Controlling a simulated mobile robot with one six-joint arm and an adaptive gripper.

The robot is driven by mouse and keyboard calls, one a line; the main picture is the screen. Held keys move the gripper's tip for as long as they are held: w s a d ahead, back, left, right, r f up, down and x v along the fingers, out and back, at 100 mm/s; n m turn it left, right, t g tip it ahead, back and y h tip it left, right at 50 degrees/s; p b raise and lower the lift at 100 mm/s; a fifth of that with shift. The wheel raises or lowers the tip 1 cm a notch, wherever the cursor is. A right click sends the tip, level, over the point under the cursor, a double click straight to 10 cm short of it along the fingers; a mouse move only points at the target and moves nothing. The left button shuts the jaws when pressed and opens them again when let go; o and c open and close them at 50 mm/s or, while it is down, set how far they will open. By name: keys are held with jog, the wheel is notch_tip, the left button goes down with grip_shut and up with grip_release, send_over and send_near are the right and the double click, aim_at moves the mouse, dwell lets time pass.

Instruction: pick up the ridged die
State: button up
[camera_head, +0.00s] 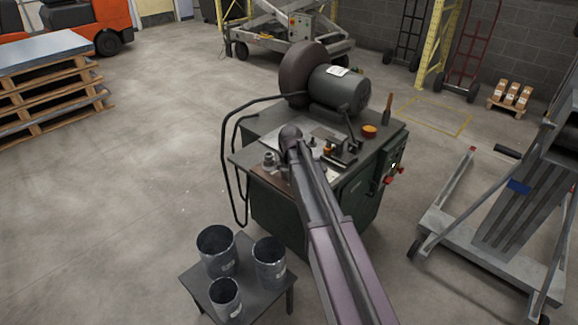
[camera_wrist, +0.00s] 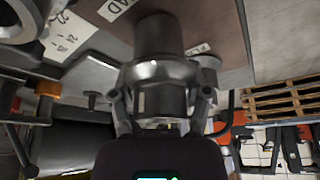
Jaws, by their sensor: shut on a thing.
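The ridged die (camera_wrist: 160,75) is a dark grey metal cylinder with a wider raised collar around its middle. In the wrist view it stands between the two fingers of my gripper (camera_wrist: 162,103), which are closed against its sides. I cannot tell whether it touches the surface behind it. In the head view my arm reaches over the machine's work top (camera_head: 252,157), and its dark round wrist hides the fingers and the held die.
Other metal pieces stand near the grip: one at left (camera_wrist: 22,18), one just right (camera_wrist: 207,62). A motor with a large wheel (camera_head: 338,88) rises behind the work top. Several open metal cans (camera_head: 217,250) stand on a small table in front.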

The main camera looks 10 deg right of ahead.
notch_tip(320, 180, up, 10)
jog(key=p, duration=0.9)
jog(key=shift+f, duration=0.25)
dwell(0.3)
jog(key=shift+a, duration=0.1)
